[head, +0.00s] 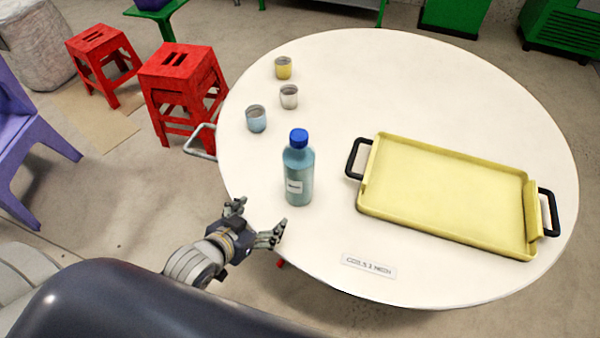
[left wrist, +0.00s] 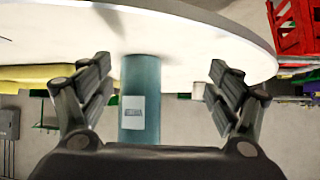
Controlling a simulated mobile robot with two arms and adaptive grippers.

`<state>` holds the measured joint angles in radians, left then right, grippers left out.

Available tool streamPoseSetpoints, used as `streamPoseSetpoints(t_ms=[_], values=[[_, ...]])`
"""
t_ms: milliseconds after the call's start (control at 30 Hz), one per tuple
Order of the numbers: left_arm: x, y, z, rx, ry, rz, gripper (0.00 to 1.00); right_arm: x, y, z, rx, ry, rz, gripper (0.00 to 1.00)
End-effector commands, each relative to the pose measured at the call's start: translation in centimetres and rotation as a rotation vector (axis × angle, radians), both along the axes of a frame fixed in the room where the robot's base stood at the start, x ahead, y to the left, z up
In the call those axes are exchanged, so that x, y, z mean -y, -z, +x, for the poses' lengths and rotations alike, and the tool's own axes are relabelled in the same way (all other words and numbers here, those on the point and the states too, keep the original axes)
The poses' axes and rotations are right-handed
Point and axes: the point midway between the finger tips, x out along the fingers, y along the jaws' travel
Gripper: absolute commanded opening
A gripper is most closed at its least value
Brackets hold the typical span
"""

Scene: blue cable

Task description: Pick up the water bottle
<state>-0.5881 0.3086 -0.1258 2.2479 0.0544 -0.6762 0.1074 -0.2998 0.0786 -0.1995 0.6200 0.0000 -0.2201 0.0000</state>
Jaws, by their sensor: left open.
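The water bottle (head: 298,172) stands upright on the round white table (head: 330,100), a teal body with a blue cap and a white label. My left gripper (head: 257,222) is at the table's near left edge, just short of the bottle, with its fingers spread apart. In the left wrist view the bottle (left wrist: 139,100) shows between the two open fingers of the left gripper (left wrist: 145,95), a little left of the middle. Nothing is held. The cap is out of sight in that view. My right gripper is not in view.
A yellow tray (head: 440,195) with black handles lies right of the bottle. A blue cup (head: 256,119), a white cup (head: 289,97) and a yellow cup (head: 283,68) stand behind it. A label card (head: 368,266) lies near the front edge. Red stools (head: 180,90) stand left.

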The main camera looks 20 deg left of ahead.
Motion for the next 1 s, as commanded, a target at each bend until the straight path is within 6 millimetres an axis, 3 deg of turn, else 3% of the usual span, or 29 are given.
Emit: streamPoseSetpoints(t_ms=[200,500,733,1000], values=[[0.4,-3.4,2.4,0.266,0.07,-0.084,0.83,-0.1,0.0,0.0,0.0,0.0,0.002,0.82],[0.6,-8.1,2.7,0.538,0.159,-0.201,0.83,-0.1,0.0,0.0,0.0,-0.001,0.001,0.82],[0.9,-9.2,3.2,0.591,0.176,-0.228,0.83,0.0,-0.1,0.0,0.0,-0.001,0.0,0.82],[2.2,-9.2,6.4,0.592,0.175,-0.226,0.83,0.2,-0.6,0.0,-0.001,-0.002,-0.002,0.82]])
